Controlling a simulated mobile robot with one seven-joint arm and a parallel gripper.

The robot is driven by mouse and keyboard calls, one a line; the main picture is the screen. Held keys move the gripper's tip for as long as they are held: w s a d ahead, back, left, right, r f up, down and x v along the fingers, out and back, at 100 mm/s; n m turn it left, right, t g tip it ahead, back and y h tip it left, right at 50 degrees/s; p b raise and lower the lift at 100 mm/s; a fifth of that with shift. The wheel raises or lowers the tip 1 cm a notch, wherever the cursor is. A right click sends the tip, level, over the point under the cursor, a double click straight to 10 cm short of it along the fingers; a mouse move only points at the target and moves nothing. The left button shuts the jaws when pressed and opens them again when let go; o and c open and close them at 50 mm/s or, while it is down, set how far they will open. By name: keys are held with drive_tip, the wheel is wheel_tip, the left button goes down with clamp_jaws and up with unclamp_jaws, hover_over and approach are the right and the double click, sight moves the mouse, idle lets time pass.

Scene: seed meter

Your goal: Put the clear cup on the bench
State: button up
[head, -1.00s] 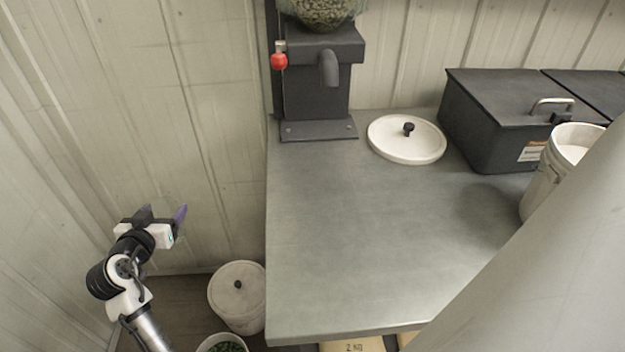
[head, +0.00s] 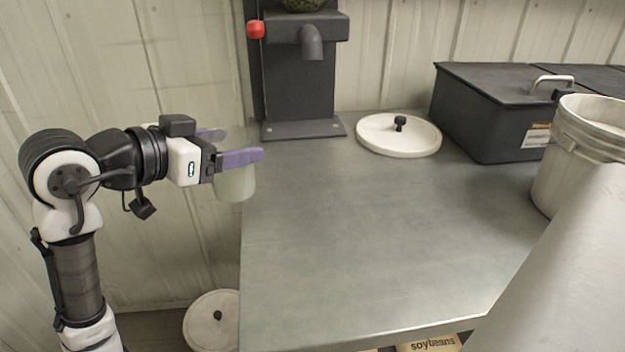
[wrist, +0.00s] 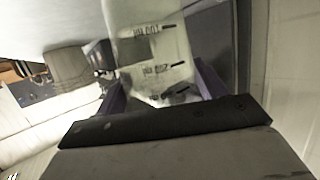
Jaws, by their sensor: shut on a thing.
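My gripper (head: 240,148) is shut on the clear cup (head: 236,184), its purple fingers on either side of it. The cup is see-through and looks upright, at the left edge of the bench (head: 370,240) in the head view. I cannot tell whether it is over the bench top or just beside it. In the wrist view the cup (wrist: 155,55) stands between the fingers and shows dark measuring marks. The grey bench top is broad and flat. No contact between cup and bench is visible.
A dark dispenser with a spout (head: 312,42) and red knob (head: 255,29) stands at the back left of the bench. A white lid (head: 385,140), a dark box (head: 490,115) and a white bucket (head: 555,155) are behind and right. The middle and front are clear.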

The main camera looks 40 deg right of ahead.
sight(249, 132)
drive_tip(key=shift+s+d, duration=0.35)
drive_tip(key=shift+d+r+x, duration=0.1)
drive_tip(key=shift+r+x, duration=0.2)
drive_tip(key=shift+x, duration=2.65)
drive_tip(key=shift+d+r+x, duration=0.1)
drive_tip(key=shift+r+x, duration=0.2)
drive_tip(key=shift+x, duration=2.65)
drive_tip(key=shift+d+r+x, duration=0.1)
drive_tip(key=shift+r+x, duration=0.15)
drive_tip(key=shift+x, duration=2.75)
drive_tip(key=shift+f, duration=0.1)
drive_tip(key=o, duration=1)
drive_tip(key=shift+r, duration=0.25)
drive_tip(key=v, duration=1.2)
drive_tip(key=shift+f, duration=0.1)
